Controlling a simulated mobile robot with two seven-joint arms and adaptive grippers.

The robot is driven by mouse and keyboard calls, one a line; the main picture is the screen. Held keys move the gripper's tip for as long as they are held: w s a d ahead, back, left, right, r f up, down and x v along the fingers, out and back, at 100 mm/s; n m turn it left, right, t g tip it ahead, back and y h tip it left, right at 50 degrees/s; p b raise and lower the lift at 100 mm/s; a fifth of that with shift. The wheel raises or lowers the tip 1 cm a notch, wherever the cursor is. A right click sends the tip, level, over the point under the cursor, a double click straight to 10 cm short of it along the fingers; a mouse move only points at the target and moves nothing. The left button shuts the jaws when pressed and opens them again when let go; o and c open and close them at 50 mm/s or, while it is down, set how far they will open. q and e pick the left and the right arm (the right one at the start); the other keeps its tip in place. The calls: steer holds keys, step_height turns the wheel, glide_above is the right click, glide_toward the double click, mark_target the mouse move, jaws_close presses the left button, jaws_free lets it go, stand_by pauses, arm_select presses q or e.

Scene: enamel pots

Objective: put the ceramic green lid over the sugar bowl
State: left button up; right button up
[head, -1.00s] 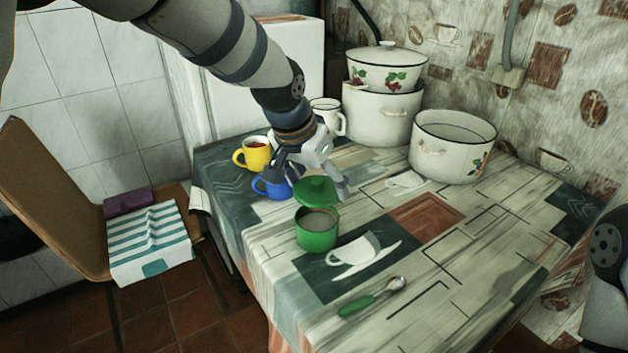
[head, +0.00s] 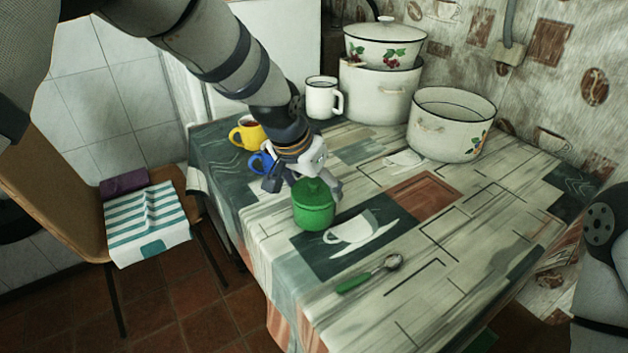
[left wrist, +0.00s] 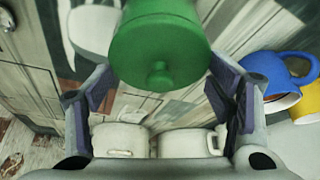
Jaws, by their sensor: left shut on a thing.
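The green ceramic lid (head: 313,189) sits over the mouth of the green sugar bowl (head: 314,216) and looks level, covering the opening. Whether it rests fully on the rim is hard to tell. My right gripper is out of view.
A blue mug (head: 258,162) and a yellow mug (head: 246,134) stand close behind my left gripper. A white mug (head: 322,98) and white enamel pots (head: 447,128) stand farther back. A green-handled spoon (head: 369,275) lies in front. The table's right side is clear.

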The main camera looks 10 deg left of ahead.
arm_select(q)
steer(key=shift+r, duration=0.1)
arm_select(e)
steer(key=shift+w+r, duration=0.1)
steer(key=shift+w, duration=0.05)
arm_select(q)
steer(key=o, duration=1.2)
steer(key=shift+o, duration=0.4)
steer(key=shift+r+p, duration=0.65)
steer(key=shift+r, duration=2.75)
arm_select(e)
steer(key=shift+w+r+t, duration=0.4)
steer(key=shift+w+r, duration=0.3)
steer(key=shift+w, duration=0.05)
